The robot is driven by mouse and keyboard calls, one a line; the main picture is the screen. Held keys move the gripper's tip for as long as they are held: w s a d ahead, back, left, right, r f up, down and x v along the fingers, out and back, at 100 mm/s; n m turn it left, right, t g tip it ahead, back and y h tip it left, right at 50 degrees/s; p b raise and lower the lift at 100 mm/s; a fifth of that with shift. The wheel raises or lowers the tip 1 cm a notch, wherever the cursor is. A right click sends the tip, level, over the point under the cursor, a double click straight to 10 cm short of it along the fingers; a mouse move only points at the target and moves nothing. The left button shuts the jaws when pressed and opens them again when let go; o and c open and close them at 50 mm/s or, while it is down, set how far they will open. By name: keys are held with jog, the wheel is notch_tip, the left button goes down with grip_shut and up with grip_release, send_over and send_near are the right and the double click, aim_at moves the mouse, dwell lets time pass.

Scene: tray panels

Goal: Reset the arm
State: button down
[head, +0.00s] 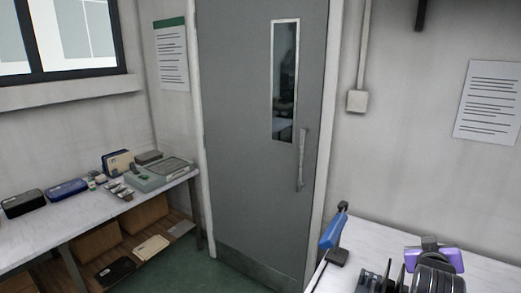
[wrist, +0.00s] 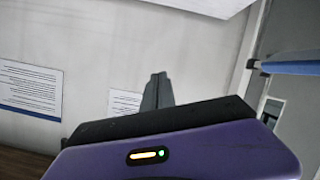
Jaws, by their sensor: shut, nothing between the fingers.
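My gripper (wrist: 157,84) shows in the wrist view as two dark grey fingers pressed together above its purple housing. Nothing is between the fingers. A pale wall and a printed sheet lie behind them. In the head view my arm is folded low at the right, with dark rounded links and a purple part near the white table.
A grey door (head: 240,130) with a narrow window stands shut in the middle. A left bench (head: 50,228) carries cases (head: 67,188) and a grey tray (head: 160,178). A white table (head: 390,240) at right holds a blue device (head: 334,229). Green floor is clear before the door.

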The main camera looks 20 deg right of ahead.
jog(key=a+r+n+t+b, duration=0.1)
jog(key=a+r+n+t, duration=0.4)
jog(key=a+t, duration=0.35)
jog(key=s+a+f+n+t+y+b, duration=0.1)
jog(key=s+a+f+n+y, duration=0.1)
jog(key=s+a+y, duration=0.3)
jog(key=s+a+f+n+t+y+b, duration=0.1)
jog(key=a+f+n+t+y, duration=0.1)
jog(key=a, duration=0.6)
jog(key=s+a+f+m+g+y+b, duration=0.1)
jog(key=s+a+f, duration=0.3)
jog(key=s, duration=0.5)
jog(key=s+a+f+m+g+y+b, duration=0.1)
jog(key=s+a+f+g+y, duration=0.1)
jog(key=s+a+f, duration=0.3)
jog(key=s+a+f+m+g+y+b, duration=0.1)
jog(key=s+a+f, duration=0.4)
jog(key=s, duration=0.8)
jog(key=a+g, duration=0.1)
jog(key=a, duration=0.2)
jog(key=shift+y, duration=0.4)
jog(key=shift+w, duration=0.1)
